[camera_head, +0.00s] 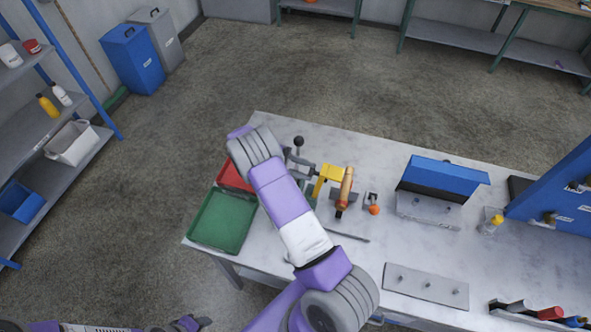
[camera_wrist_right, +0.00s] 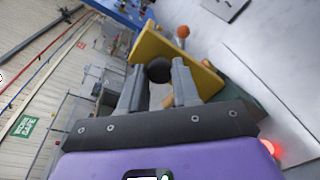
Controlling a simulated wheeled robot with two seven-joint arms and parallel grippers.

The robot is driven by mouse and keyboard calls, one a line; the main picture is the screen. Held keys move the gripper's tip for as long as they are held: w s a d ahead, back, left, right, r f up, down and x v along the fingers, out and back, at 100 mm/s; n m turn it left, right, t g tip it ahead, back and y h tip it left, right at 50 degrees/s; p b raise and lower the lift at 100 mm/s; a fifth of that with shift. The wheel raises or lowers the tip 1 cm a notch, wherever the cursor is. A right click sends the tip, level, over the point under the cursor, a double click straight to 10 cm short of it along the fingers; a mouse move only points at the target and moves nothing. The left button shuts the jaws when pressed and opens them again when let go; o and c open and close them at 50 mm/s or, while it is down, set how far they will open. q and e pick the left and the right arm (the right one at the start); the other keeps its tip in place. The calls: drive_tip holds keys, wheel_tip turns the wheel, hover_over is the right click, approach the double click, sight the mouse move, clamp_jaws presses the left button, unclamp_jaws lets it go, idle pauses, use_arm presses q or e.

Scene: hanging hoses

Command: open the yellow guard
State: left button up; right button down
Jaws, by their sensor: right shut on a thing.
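The yellow guard (camera_head: 330,173) is on the fixture near the middle of the workbench, beside an orange-brown cylinder (camera_head: 346,187). In the right wrist view the guard (camera_wrist_right: 190,60) is a tilted yellow plate just beyond my fingers. My right gripper (camera_wrist_right: 158,84) is shut on a round black knob (camera_wrist_right: 158,70) in front of the guard. In the head view my right arm reaches over the bench and its gripper (camera_head: 308,170) meets the guard from the left; the knob is hard to make out there. My left gripper (camera_head: 187,323) is at the bottom edge, partly cut off; its jaws are unclear.
A black ball-topped lever (camera_head: 298,142) stands close behind my right gripper. A green tray (camera_head: 222,222) and red tray (camera_head: 233,177) lie to the left. An orange knob (camera_head: 375,210) and blue-topped box (camera_head: 443,175) are to the right. The bench front is partly clear.

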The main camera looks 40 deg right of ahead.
idle(0.4)
drive_tip(key=c, duration=0.8)
unclamp_jaws()
drive_tip(key=f+v, duration=0.1)
drive_tip(key=v, duration=0.6)
drive_tip(key=shift+w+r, duration=0.25)
drive_tip(key=shift+r, duration=0.25)
